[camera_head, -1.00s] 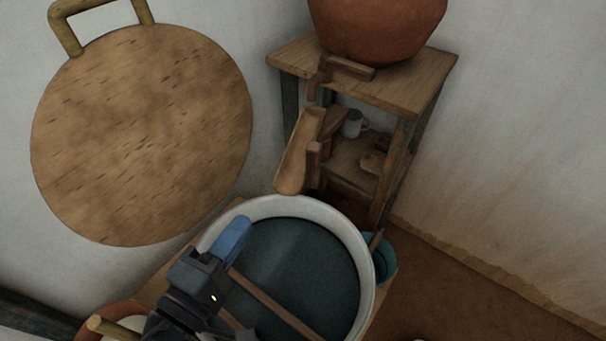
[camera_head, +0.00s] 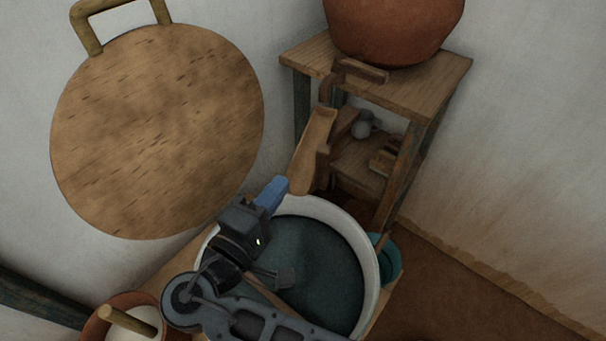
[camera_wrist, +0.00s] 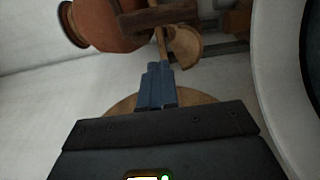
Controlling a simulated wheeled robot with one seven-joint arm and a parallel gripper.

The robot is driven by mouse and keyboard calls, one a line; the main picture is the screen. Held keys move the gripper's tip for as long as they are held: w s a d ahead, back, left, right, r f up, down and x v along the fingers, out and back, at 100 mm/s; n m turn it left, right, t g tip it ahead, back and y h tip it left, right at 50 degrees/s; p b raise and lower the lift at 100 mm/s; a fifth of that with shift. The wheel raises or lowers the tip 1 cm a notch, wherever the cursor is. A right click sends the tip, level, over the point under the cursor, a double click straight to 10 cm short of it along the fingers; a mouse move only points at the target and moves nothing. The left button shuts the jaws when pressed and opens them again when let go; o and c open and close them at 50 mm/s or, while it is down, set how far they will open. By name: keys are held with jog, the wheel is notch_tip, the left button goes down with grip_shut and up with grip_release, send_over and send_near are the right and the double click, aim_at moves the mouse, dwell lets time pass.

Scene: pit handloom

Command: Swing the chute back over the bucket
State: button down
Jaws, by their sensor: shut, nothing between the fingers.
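The chute (camera_head: 313,148) is a brown wooden trough, hanging tilted in front of the wooden stand. Its lower end is near the back rim of a large white-rimmed vessel (camera_head: 371,268) holding dark liquid, probably the bucket. In the wrist view the chute's pale curved end (camera_wrist: 185,47) shows just beyond my fingertips. My gripper (camera_head: 278,188) has blue fingers, shut and empty, at the vessel's back-left rim. The fingertips are close to the left of the chute's lower end; I cannot tell whether they touch. In the wrist view the shut fingers (camera_wrist: 155,78) point toward the chute.
A clay pot (camera_head: 395,30) stands on the wooden stand (camera_head: 435,85), with a wooden bracket (camera_head: 350,72) below it. A round wooden disc (camera_head: 155,130) is by the left wall. A teal pail (camera_head: 392,262) is right of the vessel; a clay bowl (camera_head: 100,325) is front left.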

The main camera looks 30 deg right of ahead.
aim_at(304, 190)
jog(key=shift+s+d+p, duration=0.2)
jog(key=shift+d+p, duration=0.4)
jog(key=shift+d, duration=2.05)
